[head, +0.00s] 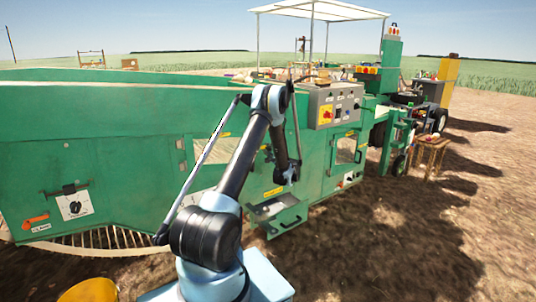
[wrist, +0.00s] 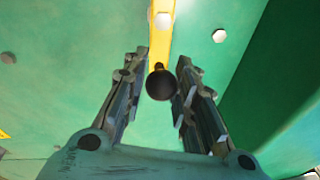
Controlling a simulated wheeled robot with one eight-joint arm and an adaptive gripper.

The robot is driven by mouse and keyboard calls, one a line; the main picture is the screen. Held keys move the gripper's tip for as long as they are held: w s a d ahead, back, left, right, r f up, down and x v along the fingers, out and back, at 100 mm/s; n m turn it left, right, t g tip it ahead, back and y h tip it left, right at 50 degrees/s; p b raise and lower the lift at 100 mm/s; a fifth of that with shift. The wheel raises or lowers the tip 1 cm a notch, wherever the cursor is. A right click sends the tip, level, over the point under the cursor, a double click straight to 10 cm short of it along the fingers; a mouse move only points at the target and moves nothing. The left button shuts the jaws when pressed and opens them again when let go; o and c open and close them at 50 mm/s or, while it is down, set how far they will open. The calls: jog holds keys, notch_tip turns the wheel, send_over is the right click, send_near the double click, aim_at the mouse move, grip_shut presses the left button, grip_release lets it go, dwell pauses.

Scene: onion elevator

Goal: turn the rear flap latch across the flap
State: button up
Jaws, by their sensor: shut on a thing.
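In the wrist view, a dark round knob (wrist: 160,84) on a short stem sits between the two fingers of my gripper (wrist: 162,62), which are closed in on it. I take the knob to be the latch handle. A yellow strip (wrist: 159,35) lies behind it on green sheet metal. In the head view, my gripper (head: 289,178) is low against the green machine's side and small; the latch is not distinguishable there. I cannot tell which panel is the rear flap, nor the latch's angle across it.
The green machine (head: 95,125) fills the left and middle. A green step-like bracket (head: 280,212) juts out just below my gripper. A grey control box (head: 335,104) is up to the right. A wooden stool (head: 430,155) stands farther right. Bare soil (head: 400,240) at front right is clear.

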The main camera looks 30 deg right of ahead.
jog(key=shift+r+n, duration=0.35)
jog(key=shift+n, duration=0.35)
jog(key=o, duration=1.1)
jog(key=shift+c, duration=0.2)
jog(key=s+a+f, duration=0.1)
jog(key=s, duration=1)
jog(key=shift+s, duration=0.4)
jog(key=shift+a+f, duration=0.1)
jog(key=shift+a, duration=0.05)
